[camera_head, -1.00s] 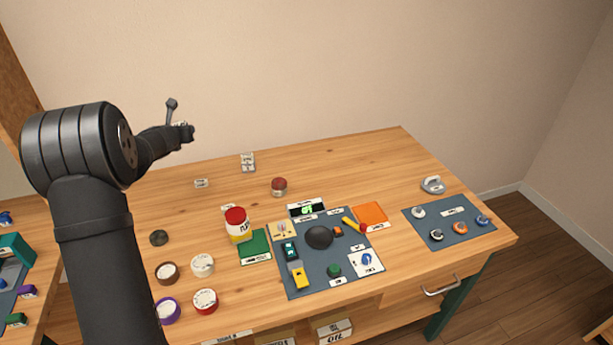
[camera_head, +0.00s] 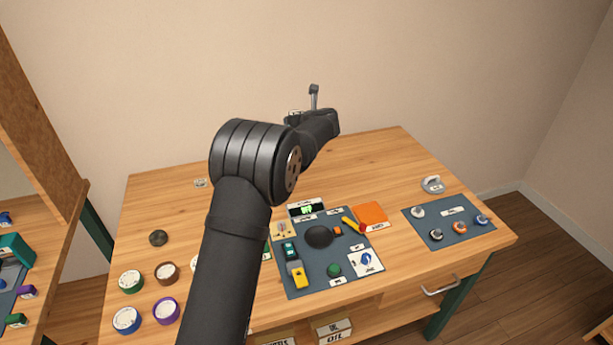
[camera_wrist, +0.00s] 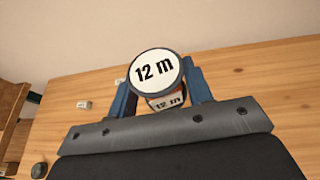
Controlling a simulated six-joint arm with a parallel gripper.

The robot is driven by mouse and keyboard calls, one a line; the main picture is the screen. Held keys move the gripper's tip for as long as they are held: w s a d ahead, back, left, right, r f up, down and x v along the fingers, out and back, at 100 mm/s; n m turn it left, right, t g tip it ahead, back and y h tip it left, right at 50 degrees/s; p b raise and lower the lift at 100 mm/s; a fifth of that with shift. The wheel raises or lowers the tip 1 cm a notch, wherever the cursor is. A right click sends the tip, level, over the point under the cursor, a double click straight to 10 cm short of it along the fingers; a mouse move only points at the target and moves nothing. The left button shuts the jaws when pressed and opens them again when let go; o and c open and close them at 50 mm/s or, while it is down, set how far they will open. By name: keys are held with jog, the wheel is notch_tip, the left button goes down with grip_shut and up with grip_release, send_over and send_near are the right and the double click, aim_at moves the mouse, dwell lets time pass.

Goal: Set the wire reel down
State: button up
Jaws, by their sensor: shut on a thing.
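The wire reel (camera_wrist: 154,70) shows in the wrist view with a round white face marked "12 m" and a dark rim. A second "12 m" label shows on its side. My gripper (camera_wrist: 158,80) is shut on it, with a blue finger on each side. The reel looks to be held above the wooden table (camera_wrist: 255,78), though the gap under it cannot be judged. In the head view my arm's end is over the back of the table (camera_head: 390,165), and the reel is almost wholly hidden there.
Several round reels, including a green one (camera_head: 131,281) and a purple one (camera_head: 166,311), stand at the front left. A blue mat (camera_head: 350,270) with tools, an orange pad (camera_head: 370,215) and a second mat (camera_head: 465,236) lie to the right. A small tag (camera_head: 200,183) stands at the back left.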

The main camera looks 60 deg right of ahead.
jog(key=s+d+n+y, duration=0.1)
jog(key=s+d, duration=0.1)
jog(key=s, duration=1.1)
send_over(307, 175)
jog(key=shift+t, duration=0.4)
notch_tip(307, 175, down, 18)
jog(key=shift+r, duration=0.1)
jog(key=shift+f, duration=1.95)
jog(key=shift+f, duration=0.1)
jog(key=o, duration=1)
jog(key=shift+o, duration=0.2)
